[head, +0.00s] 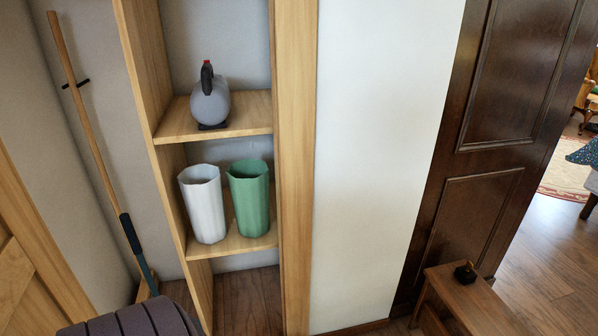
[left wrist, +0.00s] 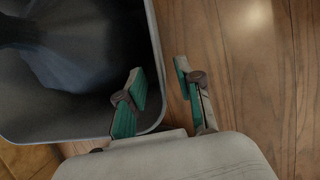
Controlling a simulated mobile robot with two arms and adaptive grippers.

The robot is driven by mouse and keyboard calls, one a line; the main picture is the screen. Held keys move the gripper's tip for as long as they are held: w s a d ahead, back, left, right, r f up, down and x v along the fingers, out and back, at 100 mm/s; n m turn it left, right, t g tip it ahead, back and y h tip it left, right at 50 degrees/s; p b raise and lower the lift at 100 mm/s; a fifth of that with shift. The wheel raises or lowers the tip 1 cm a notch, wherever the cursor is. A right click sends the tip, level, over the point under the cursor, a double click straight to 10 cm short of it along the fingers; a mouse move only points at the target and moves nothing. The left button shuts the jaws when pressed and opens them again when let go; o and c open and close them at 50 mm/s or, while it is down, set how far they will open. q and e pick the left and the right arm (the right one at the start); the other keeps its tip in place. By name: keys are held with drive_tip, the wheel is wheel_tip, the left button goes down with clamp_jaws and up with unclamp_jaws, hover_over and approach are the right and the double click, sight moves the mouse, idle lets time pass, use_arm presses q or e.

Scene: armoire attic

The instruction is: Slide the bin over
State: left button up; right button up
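A large grey bin (left wrist: 157,60) with a rounded-corner rim fills the left of the left wrist view. A dark, crumpled-looking shape lies inside it. My left gripper (left wrist: 160,72) is open at its right rim. One green-padded finger is over the bin's inside and the other is outside over the wooden floor, with the rim between them. I cannot tell whether either finger touches the bin. This bin cannot be made out for sure in the head view, where neither gripper shows. My right gripper is in no view.
In the head view, a wooden shelf unit (head: 298,150) holds a white container (head: 204,205), a green container (head: 250,198) and a grey can (head: 210,105). A long-handled tool (head: 92,140) leans at left. A small wooden table (head: 468,300) stands by the dark door (head: 490,150).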

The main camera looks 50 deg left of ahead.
use_arm(q)
drive_tip(key=v, duration=0.7)
idle(0.5)
